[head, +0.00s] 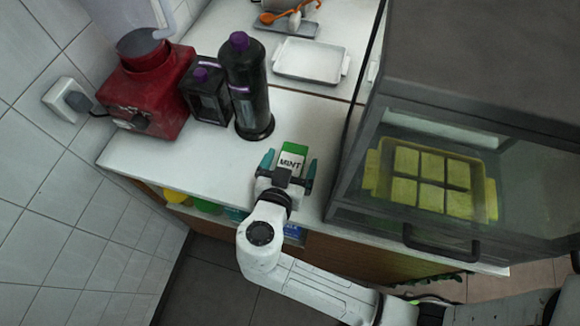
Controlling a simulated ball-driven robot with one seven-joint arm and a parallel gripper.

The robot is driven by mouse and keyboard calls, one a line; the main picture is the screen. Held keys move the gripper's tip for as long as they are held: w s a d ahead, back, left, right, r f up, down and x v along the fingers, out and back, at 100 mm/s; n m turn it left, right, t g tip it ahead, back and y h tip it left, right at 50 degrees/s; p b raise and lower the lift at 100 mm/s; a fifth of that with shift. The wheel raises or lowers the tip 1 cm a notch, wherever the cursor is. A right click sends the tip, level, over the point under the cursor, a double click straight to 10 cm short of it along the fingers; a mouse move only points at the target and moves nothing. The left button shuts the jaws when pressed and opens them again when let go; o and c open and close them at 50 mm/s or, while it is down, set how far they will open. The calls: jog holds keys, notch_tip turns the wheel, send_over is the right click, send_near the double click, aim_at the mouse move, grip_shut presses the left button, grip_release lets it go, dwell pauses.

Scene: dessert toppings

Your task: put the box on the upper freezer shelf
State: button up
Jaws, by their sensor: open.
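A small green and white box (292,159) marked MINT stands on the white counter near its front edge. My gripper (289,164) is open, with one teal fingertip on each side of the box. I cannot tell whether the fingers touch it. My gripper hides the box's lower part. A dark-framed glass cabinet (480,112), which looks like the freezer, stands on the right with a dark handle (440,241) at its lower front. Through its glass a yellow tray (374,172) of yellow blocks shows. I cannot make out an upper shelf.
A dark bottle with a purple cap (246,85), a dark square container (208,95) and a red machine (147,88) stand left of the box. A white tray (309,75) lies behind it. A wall socket (67,99) is at far left.

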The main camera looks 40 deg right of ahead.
jog(key=shift+c, duration=0.3)
jog(key=c, duration=1.2)
jog(key=shift+r, duration=0.1)
jog(key=shift+c, duration=0.7)
